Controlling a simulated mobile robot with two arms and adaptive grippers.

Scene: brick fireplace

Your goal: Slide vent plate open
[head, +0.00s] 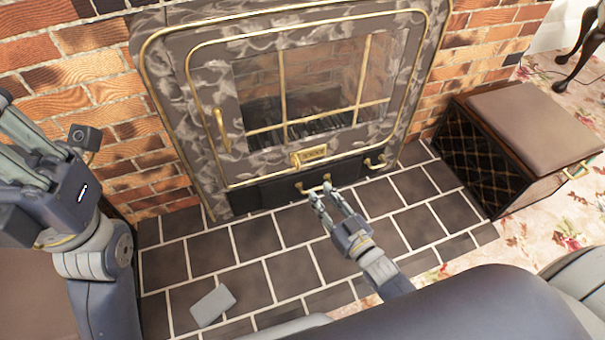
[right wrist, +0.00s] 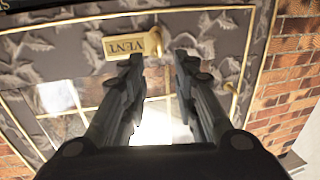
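The fireplace door has a marbled grey front with brass trim. The brass vent plate (head: 309,156) sits low on its front, below the glass. In the right wrist view the plate (right wrist: 124,47) reads "VENT" upside down. My right gripper (head: 319,194) is just below the plate in the head view, by a brass handle (head: 314,185) on the dark lower panel. Its fingers (right wrist: 158,60) are apart with nothing clearly held; whether they touch any brass part cannot be told. My left gripper (head: 18,140) is raised at the left, partly cut off, away from the plate.
A brown-topped box (head: 530,125) stands on the right. A small grey slab (head: 212,304) lies on the dark tiled hearth (head: 258,238). Brick wall (head: 75,95) flanks the fireplace. The hearth's middle is mostly clear.

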